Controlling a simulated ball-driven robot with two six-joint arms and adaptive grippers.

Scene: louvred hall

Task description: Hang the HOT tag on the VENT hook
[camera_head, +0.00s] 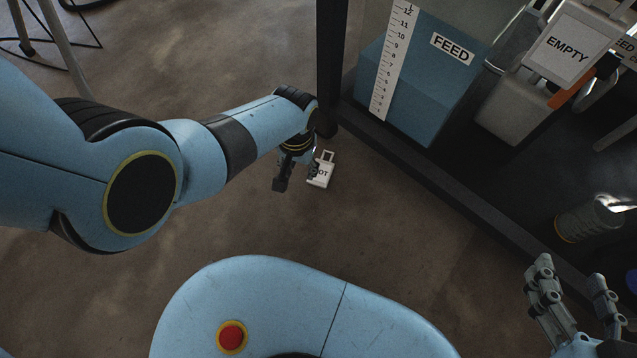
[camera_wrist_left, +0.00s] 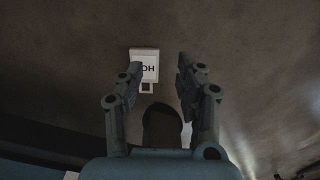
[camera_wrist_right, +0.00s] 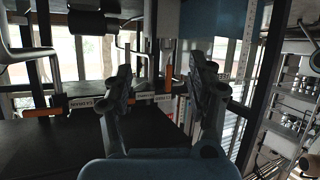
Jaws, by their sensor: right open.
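The white HOT tag (camera_head: 322,172) shows against the brown floor in the head view, its loop end pointing up and its lettering partly covered by a finger. The left wrist view shows the tag (camera_wrist_left: 147,57) upside down, beyond the left-hand finger. My left gripper (camera_head: 297,178) is open beside the tag, with an empty gap between its fingers (camera_wrist_left: 160,75). My right gripper (camera_head: 570,275) is open and empty at the lower right. In the right wrist view, its fingers (camera_wrist_right: 160,72) face a rack with labels too small to read. I cannot pick out the VENT hook.
An EMPTY tag (camera_head: 566,50) hangs at the upper right near an orange piece (camera_head: 572,90). A ribbed cylinder (camera_head: 588,220) is at the right. Floor left of the frame is mostly clear.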

